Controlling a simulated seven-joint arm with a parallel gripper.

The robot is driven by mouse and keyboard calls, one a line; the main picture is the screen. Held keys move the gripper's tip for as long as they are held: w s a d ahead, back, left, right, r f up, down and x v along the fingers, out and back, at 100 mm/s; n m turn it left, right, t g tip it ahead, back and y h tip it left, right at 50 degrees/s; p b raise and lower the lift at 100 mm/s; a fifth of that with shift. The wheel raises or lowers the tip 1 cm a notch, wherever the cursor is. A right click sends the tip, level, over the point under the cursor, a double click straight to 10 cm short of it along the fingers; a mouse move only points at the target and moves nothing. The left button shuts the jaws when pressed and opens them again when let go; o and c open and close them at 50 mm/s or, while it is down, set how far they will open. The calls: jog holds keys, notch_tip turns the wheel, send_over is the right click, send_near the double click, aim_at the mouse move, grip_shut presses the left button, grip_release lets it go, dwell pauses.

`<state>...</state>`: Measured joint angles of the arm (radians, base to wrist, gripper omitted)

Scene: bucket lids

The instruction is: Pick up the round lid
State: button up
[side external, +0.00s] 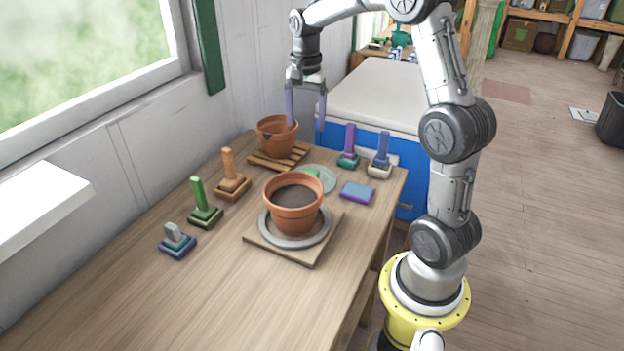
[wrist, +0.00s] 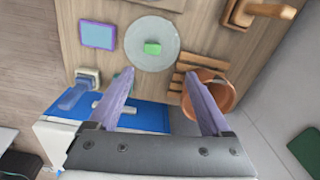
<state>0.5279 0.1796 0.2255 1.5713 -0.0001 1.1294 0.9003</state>
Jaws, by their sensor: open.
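The round lid (side external: 326,180) is a pale, see-through disc with a green knob. It lies flat on the table behind the front terracotta pot, which hides part of it in the side view. In the wrist view the whole lid (wrist: 138,55) shows near the top middle, its green block-shaped knob (wrist: 152,48) at the centre. My gripper (side external: 306,127) is open and empty, with long purple fingers pointing down. It is above the far end of the table, beyond the lid and near the back pot. In the wrist view my gripper (wrist: 160,75) has its fingertips below the lid in the picture.
The back terracotta pot (side external: 273,139) stands on a slatted wooden base (side external: 294,158); one finger overlaps it in view. The front pot (side external: 293,212) sits on a grey saucer. A purple-blue block (side external: 357,192) and several stacked pegs surround the lid.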

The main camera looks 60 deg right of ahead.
aim_at(312, 171)
jog(key=f, duration=1)
jog(key=s+d+f, duration=0.1)
jog(key=f, duration=0.4)
jog(key=shift+d+f, duration=0.1)
jog(key=shift+f, duration=0.05)
grip_shut()
